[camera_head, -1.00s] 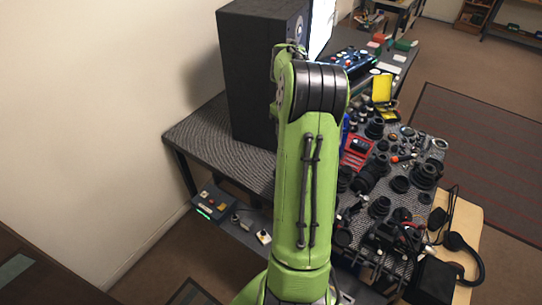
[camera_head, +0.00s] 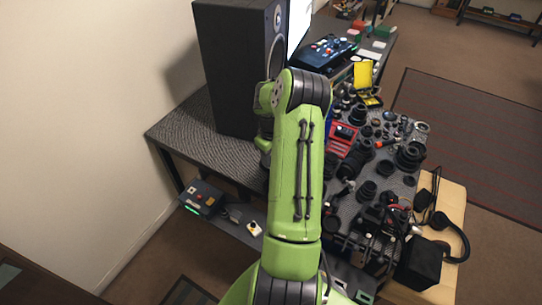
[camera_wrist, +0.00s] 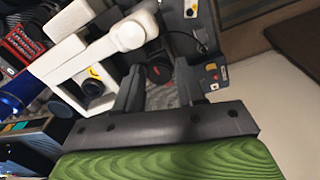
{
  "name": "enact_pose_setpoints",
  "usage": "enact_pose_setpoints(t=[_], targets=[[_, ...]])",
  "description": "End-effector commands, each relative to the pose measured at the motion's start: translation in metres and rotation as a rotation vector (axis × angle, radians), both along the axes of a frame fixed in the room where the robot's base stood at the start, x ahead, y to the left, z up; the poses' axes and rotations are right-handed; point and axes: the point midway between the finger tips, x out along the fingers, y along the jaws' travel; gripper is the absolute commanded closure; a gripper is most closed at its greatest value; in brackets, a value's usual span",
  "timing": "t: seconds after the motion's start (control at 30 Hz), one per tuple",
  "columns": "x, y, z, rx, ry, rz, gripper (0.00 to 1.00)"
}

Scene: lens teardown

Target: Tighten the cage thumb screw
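My gripper (camera_wrist: 160,70) shows in the wrist view as two dark fingers spread apart, with no object clearly held between them. A dark round part with a red ring (camera_wrist: 160,72) shows beyond the gap; I cannot tell its distance. A white angular fixture (camera_wrist: 92,55) lies left of the fingers, with a black round knob with a yellow ring (camera_wrist: 92,86) on it. I cannot tell which part is the cage thumb screw. In the head view my green arm hides my gripper.
A tall black speaker (camera_head: 228,70) stands on the dark table (camera_head: 190,130), left of my arm. Many lens parts crowd the table on the right, near a red tray (camera_head: 341,138). Headphones (camera_head: 455,238) lie at the right. The table's left end is clear.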

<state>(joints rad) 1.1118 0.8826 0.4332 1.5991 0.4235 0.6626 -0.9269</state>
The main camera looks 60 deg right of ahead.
Motion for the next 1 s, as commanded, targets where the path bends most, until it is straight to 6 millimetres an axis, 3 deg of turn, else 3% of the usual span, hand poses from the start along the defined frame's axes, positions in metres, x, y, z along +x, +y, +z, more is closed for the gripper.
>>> enact_pose_setpoints(t=[0.03, 0.23, 0.67, 1.0], targets=[[0.0000, 0.0000, 0.0001, 0.000, 0.000, 0.000, 0.69], [0.0000, 0.0000, 0.0003, 0.000, 0.000, 0.000, 1.00], [0.0002, -0.0003, -0.0001, -0.002, -0.001, -0.094, 1.00], [0.0007, -0.0007, -0.0008, -0.002, -0.003, -0.375, 1.00]])
